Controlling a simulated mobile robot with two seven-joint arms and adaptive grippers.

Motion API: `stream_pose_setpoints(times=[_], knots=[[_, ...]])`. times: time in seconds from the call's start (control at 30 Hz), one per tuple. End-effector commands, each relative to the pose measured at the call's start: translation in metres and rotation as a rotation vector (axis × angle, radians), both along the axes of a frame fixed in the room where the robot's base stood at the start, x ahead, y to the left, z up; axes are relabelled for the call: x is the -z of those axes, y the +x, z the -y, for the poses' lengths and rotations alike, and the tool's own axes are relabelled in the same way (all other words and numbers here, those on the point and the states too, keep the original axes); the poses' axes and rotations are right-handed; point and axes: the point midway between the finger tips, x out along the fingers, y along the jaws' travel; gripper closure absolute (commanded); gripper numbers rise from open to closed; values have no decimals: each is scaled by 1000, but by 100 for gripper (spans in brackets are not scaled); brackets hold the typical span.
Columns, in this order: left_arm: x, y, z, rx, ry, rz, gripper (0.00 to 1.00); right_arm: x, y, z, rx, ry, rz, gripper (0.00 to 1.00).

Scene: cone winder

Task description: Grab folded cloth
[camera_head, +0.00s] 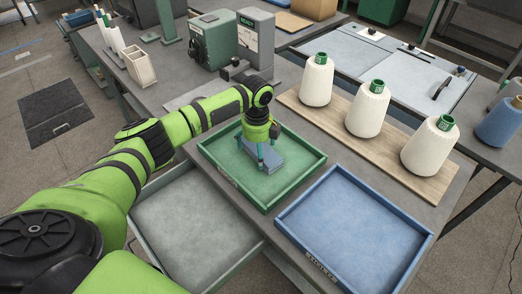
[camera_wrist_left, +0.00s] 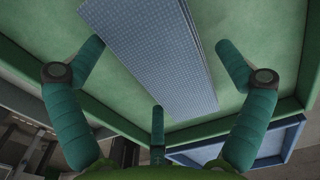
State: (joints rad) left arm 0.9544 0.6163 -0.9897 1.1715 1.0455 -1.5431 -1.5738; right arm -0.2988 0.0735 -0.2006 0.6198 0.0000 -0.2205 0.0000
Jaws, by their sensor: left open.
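The folded cloth (camera_head: 264,157) is a blue-grey, layered rectangle lying in the green tray (camera_head: 224,180). In the left wrist view the cloth (camera_wrist_left: 155,50) shows a fine grid pattern and lies between the spread fingers. My left gripper (camera_head: 262,163) points down over the cloth, with its fingers around it. In the left wrist view the left gripper (camera_wrist_left: 158,75) is open, with a finger on each side and one at the bottom middle. The gap between fingers and cloth is hard to judge in the head view. My right gripper is not in view.
A blue tray (camera_head: 374,186) stands right of the green tray, and an open grey drawer (camera_head: 185,235) juts out in front. Several white yarn cones (camera_head: 367,110) stand on a wooden board (camera_head: 394,163) behind. A green machine (camera_head: 213,42) stands at the back.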

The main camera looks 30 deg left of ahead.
Motion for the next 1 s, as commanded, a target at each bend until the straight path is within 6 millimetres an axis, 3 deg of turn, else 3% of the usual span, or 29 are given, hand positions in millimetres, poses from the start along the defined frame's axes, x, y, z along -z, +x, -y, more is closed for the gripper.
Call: stream_pose_setpoints(times=[0.07, 0.1, 0.2, 0.67, 1.0], knots=[[0, 0, 0, 0, 0, 0, 0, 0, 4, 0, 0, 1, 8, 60], [0, 0, 0, 0, 0, 0, 16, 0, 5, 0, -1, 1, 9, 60], [0, 0, 0, 0, 0, 0, 50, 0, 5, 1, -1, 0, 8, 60], [-3, 0, 0, 0, -1, 0, 51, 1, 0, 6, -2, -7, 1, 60], [-43, 3, 1, 0, -2, 5, 51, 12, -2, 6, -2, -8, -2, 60]])
